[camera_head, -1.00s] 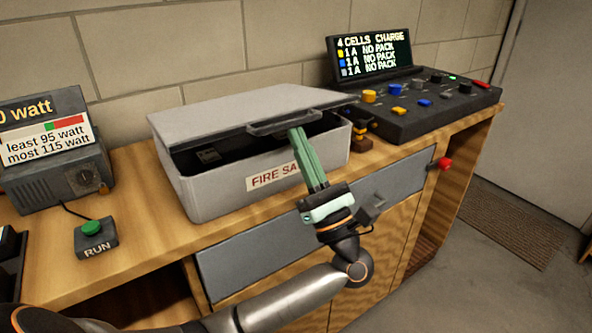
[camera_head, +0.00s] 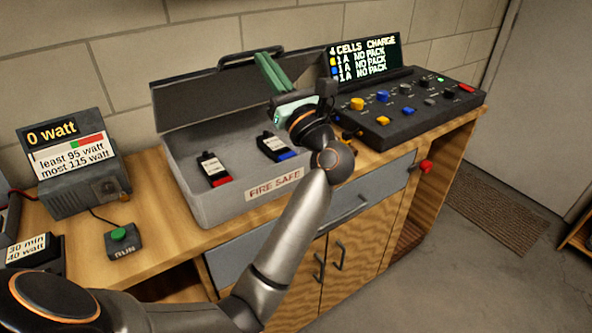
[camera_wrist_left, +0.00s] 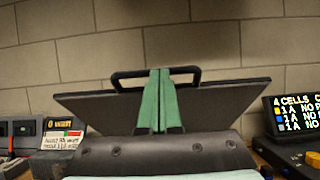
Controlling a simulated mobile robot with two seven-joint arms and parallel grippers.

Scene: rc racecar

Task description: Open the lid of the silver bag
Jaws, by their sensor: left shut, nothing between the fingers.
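The silver bag (camera_head: 215,212) is a grey box marked FIRE SAFE on the wooden bench. Its lid (camera_head: 190,104) stands up, tilted back toward the wall, with the dark inner face showing. A black handle (camera_head: 262,58) is on the lid's upper edge; it also shows in the left wrist view (camera_wrist_left: 190,70). My left gripper (camera_head: 264,58) is shut and empty, its green fingers at the handle and lid edge. I cannot tell whether they touch. Two black packs lie inside the bag, one with a red end (camera_head: 213,171) and one with a blue end (camera_head: 280,148). My right gripper is not in view.
A charger panel (camera_head: 420,108) with a lit screen stands right of the bag. A watt meter (camera_head: 75,165) and a RUN button box (camera_head: 122,240) stand to its left. The block wall is close behind the lid. A drawer and cupboard doors are below.

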